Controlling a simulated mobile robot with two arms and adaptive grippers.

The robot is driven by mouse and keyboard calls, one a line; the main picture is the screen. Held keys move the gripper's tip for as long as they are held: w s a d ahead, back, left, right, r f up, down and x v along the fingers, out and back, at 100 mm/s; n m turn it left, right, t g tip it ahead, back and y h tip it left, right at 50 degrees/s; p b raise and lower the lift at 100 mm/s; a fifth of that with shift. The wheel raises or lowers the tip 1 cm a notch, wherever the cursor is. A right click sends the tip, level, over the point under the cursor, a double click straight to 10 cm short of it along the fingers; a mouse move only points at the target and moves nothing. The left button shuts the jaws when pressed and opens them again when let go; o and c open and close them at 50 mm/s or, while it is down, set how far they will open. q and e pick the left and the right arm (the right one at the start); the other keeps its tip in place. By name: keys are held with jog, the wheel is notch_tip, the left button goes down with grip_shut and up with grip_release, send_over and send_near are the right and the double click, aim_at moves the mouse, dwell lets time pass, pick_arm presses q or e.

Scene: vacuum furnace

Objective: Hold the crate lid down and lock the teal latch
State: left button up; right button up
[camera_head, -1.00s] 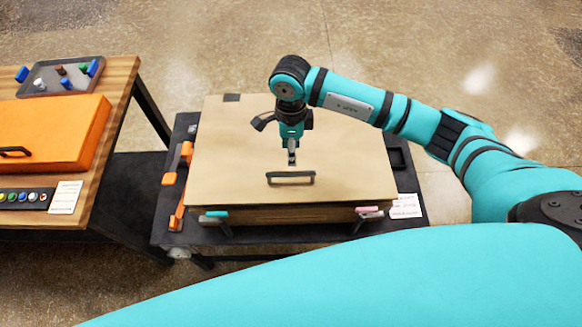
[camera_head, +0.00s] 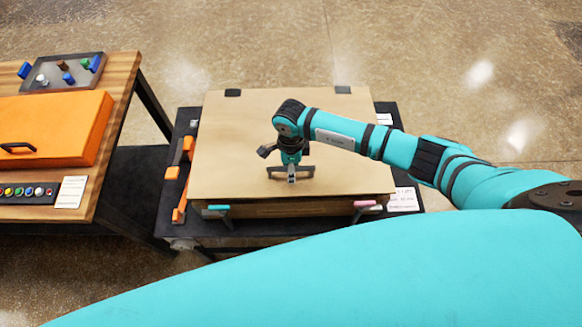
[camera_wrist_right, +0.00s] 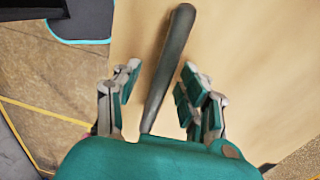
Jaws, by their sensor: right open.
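The crate's tan lid (camera_head: 235,150) lies flat on the crate (camera_head: 290,209) in the head view. The teal latch (camera_head: 217,208) is at the crate's front left corner; whether it is locked is unclear. A pink latch (camera_head: 364,204) is at the front right corner. My right gripper (camera_head: 291,179) is low over the lid's dark handle (camera_head: 273,171), near the front edge. In the right wrist view, the open fingers (camera_wrist_right: 160,84) stand on either side of the handle (camera_wrist_right: 170,62), with gaps visible. My left gripper is not in view.
Orange tools (camera_head: 180,178) lie on the dark stand left of the crate. White labels (camera_head: 404,199) lie to its right. A wooden table (camera_head: 121,100) at the left carries an orange case (camera_head: 60,125), a tray of small parts and a row of coloured buttons.

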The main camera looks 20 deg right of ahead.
grip_shut()
